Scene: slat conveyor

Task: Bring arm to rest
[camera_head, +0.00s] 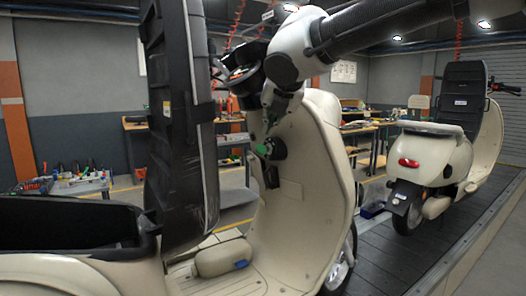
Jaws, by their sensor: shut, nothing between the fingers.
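My arm (345,32) reaches in from the top right, in front of a cream scooter. Its white wrist (290,55) bends down at the scooter's handlebar. My gripper (264,148) points down in front of the inner face of the scooter's leg shield (310,160). Its fingers look closed, with nothing seen between them. Green shows at the fingertips. I cannot tell whether they touch the dark round part (277,149) on the shield. The black seat (180,110) stands raised at the left, over the open black storage bin (65,222).
A second cream scooter (430,155) stands behind on the dark slat conveyor (390,258). Workbenches (365,130) with tools are at the back. A tool-covered table (75,184) is at the left. The raised seat stands close to the left of my gripper.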

